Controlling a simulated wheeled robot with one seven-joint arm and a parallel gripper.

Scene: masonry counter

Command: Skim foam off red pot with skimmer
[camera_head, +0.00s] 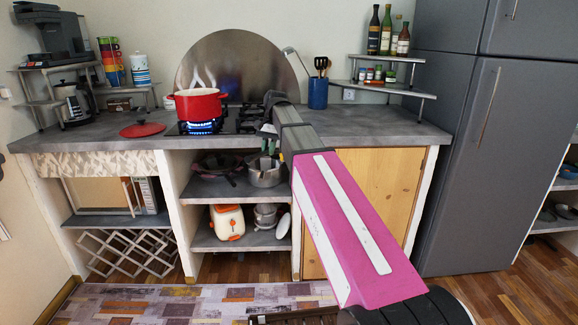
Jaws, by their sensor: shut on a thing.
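The red pot (198,105) stands upright on the lit left burner, with blue flames under it. I cannot make out foam inside it. My gripper (267,140) is in front of the counter edge, right of and nearer than the pot. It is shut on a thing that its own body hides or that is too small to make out. A long-handled metal utensil (292,54) leans left above the blue holder (317,95); I cannot tell whether it is the skimmer. A black slotted utensil (321,65) stands in the holder.
A red lid (142,129) lies on the counter left of the stove (237,122). A round metal splash plate (235,58) stands behind. Bottles (386,35) sit on a raised shelf at right. The counter (370,127) right of the holder is clear. Pans (265,174) sit on the shelf below.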

